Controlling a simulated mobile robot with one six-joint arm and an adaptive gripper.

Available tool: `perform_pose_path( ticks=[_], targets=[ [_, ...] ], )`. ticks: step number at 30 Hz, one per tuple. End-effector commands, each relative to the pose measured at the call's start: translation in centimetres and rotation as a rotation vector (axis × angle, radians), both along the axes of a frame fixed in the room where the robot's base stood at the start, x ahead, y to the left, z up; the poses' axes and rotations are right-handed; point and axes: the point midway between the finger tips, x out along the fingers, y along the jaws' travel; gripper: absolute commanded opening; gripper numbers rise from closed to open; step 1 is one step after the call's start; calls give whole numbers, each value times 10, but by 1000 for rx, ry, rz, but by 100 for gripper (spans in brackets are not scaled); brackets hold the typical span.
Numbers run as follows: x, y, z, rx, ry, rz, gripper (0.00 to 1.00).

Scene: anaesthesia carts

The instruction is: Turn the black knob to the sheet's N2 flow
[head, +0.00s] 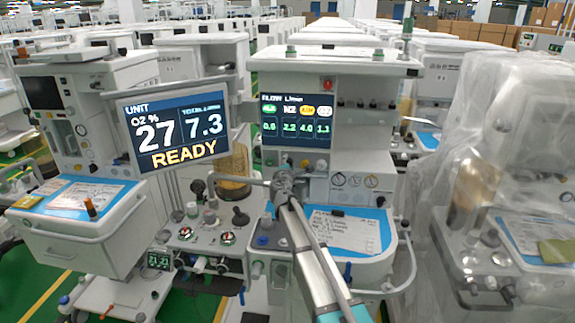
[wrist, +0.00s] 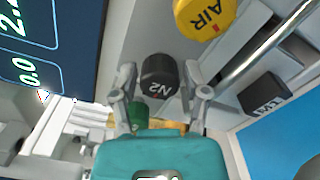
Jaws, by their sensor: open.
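The black knob (wrist: 159,76), marked N2, stands between the two fingers of my open gripper (wrist: 160,92) in the wrist view. A finger is on each side of it, and I cannot tell whether either touches. In the head view my gripper (head: 283,183) is at the cart's front panel and hides the knob. The flow screen (head: 297,122) shows 2.2 under N2. The white sheet (head: 340,231) lies on the blue-topped tray to the right of my gripper. Its writing is too small to read surely.
A yellow AIR knob (wrist: 204,17) is close beside the black knob, and a green knob (wrist: 118,112) is partly hidden behind my gripper. Another dark block (wrist: 264,94) and a metal rail (wrist: 262,48) are to the right. The READY monitor (head: 174,127) is left of the flow screen.

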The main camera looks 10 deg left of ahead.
Motion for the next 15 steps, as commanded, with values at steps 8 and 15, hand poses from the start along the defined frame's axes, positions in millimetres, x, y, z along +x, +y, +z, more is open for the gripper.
perform_pose_path(
  ticks=[8,15],
  targets=[
    [0,0,0,0,0,0,28],
    [0,0,0,2,-1,-1,0]
  ],
)
